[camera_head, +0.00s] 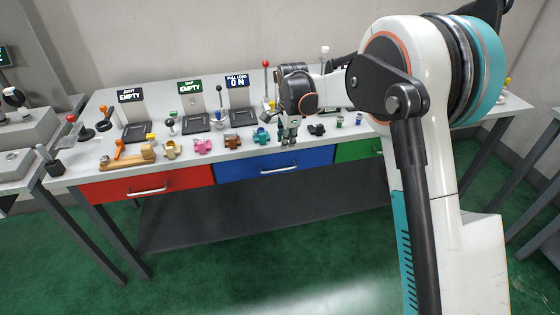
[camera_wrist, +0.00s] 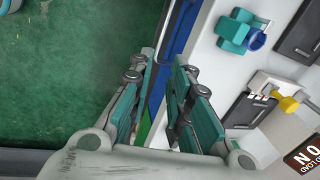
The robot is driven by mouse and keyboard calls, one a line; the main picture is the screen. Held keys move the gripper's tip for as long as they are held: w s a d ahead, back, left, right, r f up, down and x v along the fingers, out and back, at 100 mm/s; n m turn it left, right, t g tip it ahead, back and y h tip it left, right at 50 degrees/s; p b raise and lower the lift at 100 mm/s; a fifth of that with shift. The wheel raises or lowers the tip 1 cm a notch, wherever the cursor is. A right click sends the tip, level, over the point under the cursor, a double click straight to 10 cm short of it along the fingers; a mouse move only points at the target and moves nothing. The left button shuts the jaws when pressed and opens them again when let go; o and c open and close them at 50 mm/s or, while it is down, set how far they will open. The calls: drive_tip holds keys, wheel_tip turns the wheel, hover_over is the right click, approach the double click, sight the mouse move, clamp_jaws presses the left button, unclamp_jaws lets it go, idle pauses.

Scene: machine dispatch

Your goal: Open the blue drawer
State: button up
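The blue drawer (camera_head: 235,170) is shut in the middle of the table front, with a pale bar handle (camera_head: 278,168) across its face. My gripper (camera_head: 288,143) points down at the table's front edge, above the drawer and its handle in the head view. In the wrist view the two teal fingers of my gripper (camera_wrist: 163,58) stand apart with a narrow gap and nothing held. The blue drawer front (camera_wrist: 182,38) shows as a strip beyond and between the fingertips. Whether the fingers touch the table edge cannot be told.
The red drawer (camera_head: 110,188) is left of the blue one, and the green drawer (camera_head: 352,151) is right; both look shut. Small coloured parts, including a teal one (camera_head: 262,136), line the tabletop's front. Green floor (camera_head: 290,235) lies open before the table.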

sight(280, 170)
drive_tip(key=shift+m, duration=0.4)
drive_tip(key=b+x, duration=0.1)
drive_tip(key=x, duration=0.4)
drive_tip(key=a+b+x, duration=0.1)
drive_tip(key=x, duration=0.5)
drive_tip(key=b+x, duration=0.2)
drive_tip(key=x, duration=0.3)
drive_tip(key=shift+w+a+f, duration=0.1)
drive_tip(key=shift+a+f, duration=0.2)
clamp_jaws()
